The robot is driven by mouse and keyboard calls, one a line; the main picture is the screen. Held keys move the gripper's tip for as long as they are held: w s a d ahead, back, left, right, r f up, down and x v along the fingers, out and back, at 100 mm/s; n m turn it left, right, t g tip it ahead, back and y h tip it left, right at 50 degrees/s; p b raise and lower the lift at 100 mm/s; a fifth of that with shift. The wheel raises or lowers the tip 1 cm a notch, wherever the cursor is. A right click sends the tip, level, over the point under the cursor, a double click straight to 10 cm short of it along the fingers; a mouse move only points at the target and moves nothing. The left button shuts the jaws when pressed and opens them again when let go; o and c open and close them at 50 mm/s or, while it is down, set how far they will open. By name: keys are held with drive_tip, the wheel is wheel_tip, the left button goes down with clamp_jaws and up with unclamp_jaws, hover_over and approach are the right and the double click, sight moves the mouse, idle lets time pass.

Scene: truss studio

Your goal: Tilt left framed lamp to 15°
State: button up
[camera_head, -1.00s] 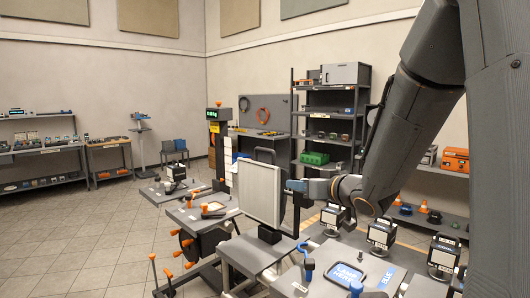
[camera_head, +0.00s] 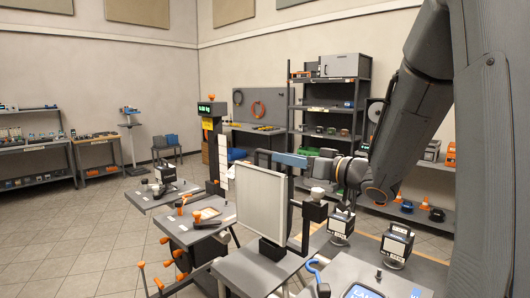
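The framed lamp (camera_head: 261,202) is a pale, flat square panel in a grey frame, standing nearly upright on a small black mount over a grey table. A dark handle-like bar rises behind its top edge, and a dark bracket (camera_head: 308,226) stands at its right side. My gripper (camera_head: 290,159) comes in from the right, level with the top of the lamp. Its blue end reaches left beside the top bar; I cannot tell whether it touches. The fingers show edge-on, so their opening is hidden. No angle reading on the lamp is legible.
A grey table (camera_head: 349,270) with a blue hook and a labelled blue-edged tray lies at the front right. Small boxed units (camera_head: 397,240) stand behind it. A dark post with a green display (camera_head: 212,107) stands behind left. The floor at left is clear.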

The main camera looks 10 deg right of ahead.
sight(268, 153)
drive_tip(key=shift+p+x, duration=1)
drive_tip(key=shift+x, duration=2.9)
drive_tip(key=shift+d, duration=0.1)
clamp_jaws()
